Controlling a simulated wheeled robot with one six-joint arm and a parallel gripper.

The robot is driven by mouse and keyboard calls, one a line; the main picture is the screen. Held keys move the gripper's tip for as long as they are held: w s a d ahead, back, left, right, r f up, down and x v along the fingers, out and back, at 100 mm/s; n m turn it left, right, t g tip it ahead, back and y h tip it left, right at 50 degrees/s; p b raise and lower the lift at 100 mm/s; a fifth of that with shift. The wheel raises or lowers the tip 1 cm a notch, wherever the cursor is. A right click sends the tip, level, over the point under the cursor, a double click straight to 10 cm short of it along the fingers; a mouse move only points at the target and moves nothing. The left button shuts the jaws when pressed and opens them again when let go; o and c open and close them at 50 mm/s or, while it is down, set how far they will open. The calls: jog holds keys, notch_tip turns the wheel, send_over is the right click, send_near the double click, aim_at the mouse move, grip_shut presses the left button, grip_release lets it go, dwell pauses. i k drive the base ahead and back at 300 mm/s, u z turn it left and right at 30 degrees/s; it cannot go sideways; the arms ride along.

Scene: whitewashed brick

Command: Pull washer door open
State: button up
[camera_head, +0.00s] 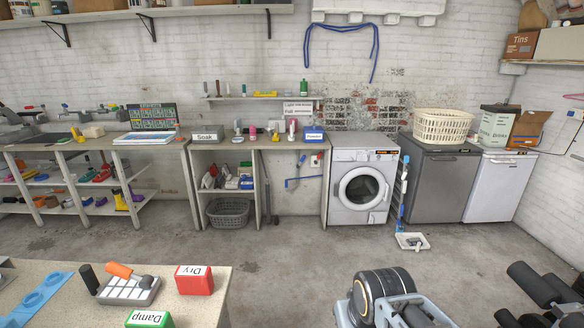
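The washer (344,152) is a white front-loader against the brick wall, right of the picture's middle. Its round door (362,188) has a pale rim around dark glass. The door looks closed, lying flat in the front panel. Any handle on it is too small to tell. Parts of my arm show at the bottom right, in front of and well apart from the washer. I cannot make out my gripper's fingers in this view.
A dark grey appliance (433,190) with a cream basket (442,126) stands right of the washer. A counter (232,144) adjoins on the left. The floor (300,265) before the washer is clear.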

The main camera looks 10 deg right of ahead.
aim_at(364, 192)
jog(key=z, duration=0.05)
jog(key=i, duration=2.2)
jog(key=z, duration=0.6)
jog(key=i, duration=2.3)
jog(key=z, duration=0.8)
jog(key=i, duration=0.95)
jog(key=z, duration=0.15)
